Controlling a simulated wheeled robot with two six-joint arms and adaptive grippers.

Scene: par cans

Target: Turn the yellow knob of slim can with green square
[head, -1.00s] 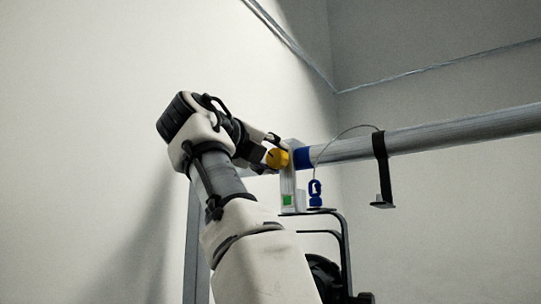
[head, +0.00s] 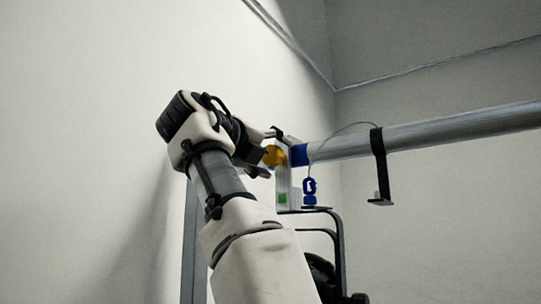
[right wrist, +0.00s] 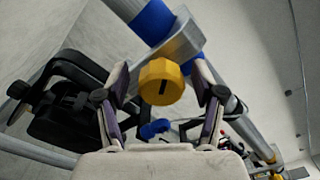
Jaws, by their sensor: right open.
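The yellow knob (head: 273,156) sits on a pale metal clamp (head: 284,180) at the pipe's end. A green square (head: 283,198) marks the clamp's lower part. Below hangs the black can (head: 320,276) on a dark yoke (head: 341,250), partly hidden by my right arm. My right gripper (head: 266,154) is open, with its fingers around the knob in the head view. In the right wrist view, the knob (right wrist: 162,82) with a dark slot lies between the spread fingers (right wrist: 160,92), with gaps on both sides. My left gripper is not in view.
A grey pipe (head: 450,129) with a blue band (head: 299,155) runs to the right. A blue clip (head: 309,190) hangs on a thin cable beside the clamp. A black strap (head: 380,165) hangs from the pipe. A pale wall (head: 90,120) stands at left.

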